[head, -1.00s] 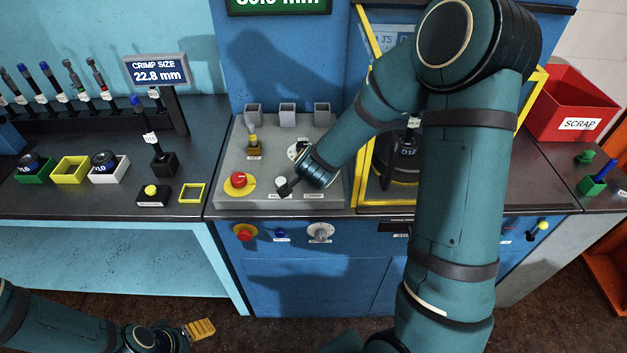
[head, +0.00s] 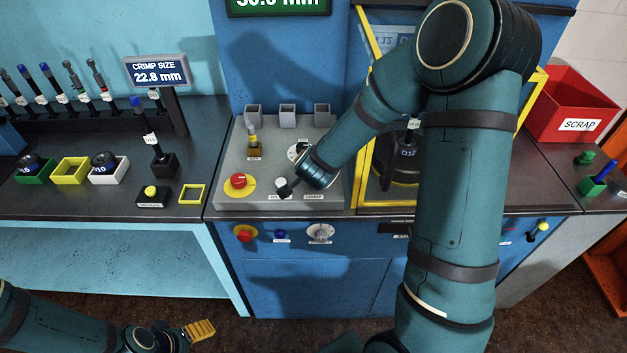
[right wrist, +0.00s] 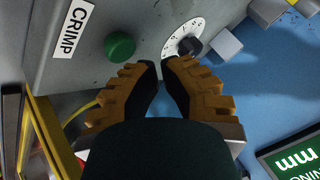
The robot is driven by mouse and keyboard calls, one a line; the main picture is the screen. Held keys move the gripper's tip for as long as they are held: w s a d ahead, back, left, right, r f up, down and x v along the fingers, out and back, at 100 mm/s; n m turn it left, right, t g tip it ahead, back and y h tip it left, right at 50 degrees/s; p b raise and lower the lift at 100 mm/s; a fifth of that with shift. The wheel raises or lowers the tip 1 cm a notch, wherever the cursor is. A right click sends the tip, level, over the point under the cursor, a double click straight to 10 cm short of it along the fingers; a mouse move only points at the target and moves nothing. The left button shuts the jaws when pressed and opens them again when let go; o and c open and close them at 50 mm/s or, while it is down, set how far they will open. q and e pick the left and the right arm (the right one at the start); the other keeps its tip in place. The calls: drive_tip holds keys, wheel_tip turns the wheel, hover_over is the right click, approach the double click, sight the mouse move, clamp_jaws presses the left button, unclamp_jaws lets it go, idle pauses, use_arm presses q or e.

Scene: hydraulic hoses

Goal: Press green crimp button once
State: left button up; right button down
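The green crimp button (right wrist: 120,47) is a round green cap on the grey console (head: 235,150), next to the CRIMP label (right wrist: 75,30) in the right wrist view. In the head view my right wrist hides the button. My left gripper (head: 203,329) is low at the bottom left, away from the console.
A red button (head: 238,181) on a yellow disc, a pale button (head: 281,183) and a white dial (right wrist: 184,38) share the console. The yellow-framed press (head: 360,185) stands right of it. A red scrap bin (head: 570,105) is farther right.

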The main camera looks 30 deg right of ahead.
drive_tip(key=shift+f+b, duration=0.4)
drive_tip(key=shift+f, duration=0.05)
drive_tip(key=shift+f+b, duration=0.4)
drive_tip(key=shift+f, duration=0.05)
idle(0.7)
idle(0.3)
drive_tip(key=shift+r+p, duration=0.85)
drive_tip(key=shift+r, duration=0.05)
wheel_tip(320, 180, up, 5)
drive_tip(key=p, duration=0.4)
drive_tip(key=shift+r+p, duration=0.1)
drive_tip(key=shift+p, duration=0.25)
